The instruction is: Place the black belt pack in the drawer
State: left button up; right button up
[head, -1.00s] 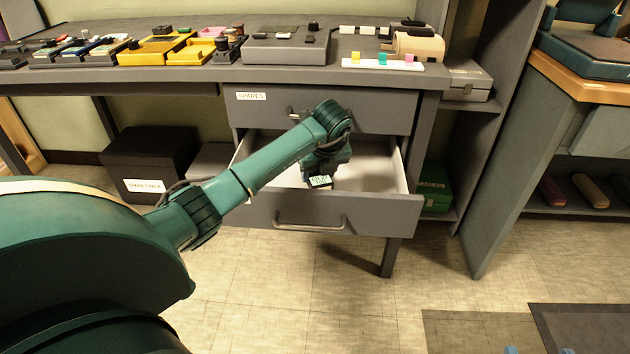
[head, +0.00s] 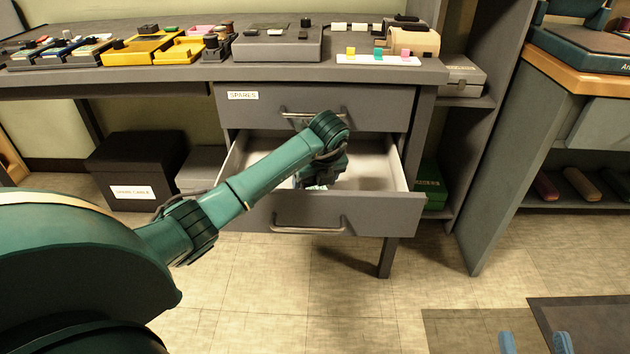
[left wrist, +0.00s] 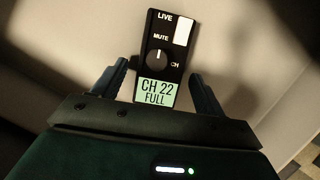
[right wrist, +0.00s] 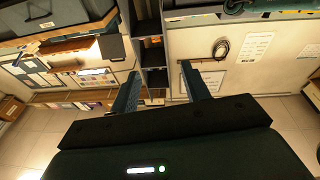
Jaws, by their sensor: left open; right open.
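The black belt pack (left wrist: 160,50), with a knob, a white button and a label "CH 22 FULL", shows in the left wrist view against the pale drawer interior. My left gripper (left wrist: 160,76) is open, with a finger on either side of the pack and gaps between. In the head view my left gripper (head: 320,178) is down inside the open lower drawer (head: 375,214), and my wrist and the drawer front mostly hide the pack. My right gripper (right wrist: 158,74) is open and empty, and its fingertips (head: 535,344) show at the bottom right of the head view.
The shut upper drawer (head: 350,106), labelled SPARES, is just above my left wrist. The desk top holds a yellow device (head: 140,50), a grey console (head: 278,45) and a white strip (head: 390,60). A black box (head: 135,165) stands below left. Floor in front is clear.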

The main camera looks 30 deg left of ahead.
pick_arm(q)
jog(key=shift+r, duration=0.1)
jog(key=shift+r, duration=0.4)
jog(key=p+v, duration=0.4)
jog(key=v, duration=0.7)
pick_arm(e)
jog(key=shift+s+d+f+n+g+h, duration=0.1)
jog(key=shift+s+d+n+g+h, duration=0.05)
jog(key=shift+d+n+g+h, duration=0.2)
pick_arm(q)
jog(key=shift+d, duration=0.1)
jog(key=shift+s, duration=0.1)
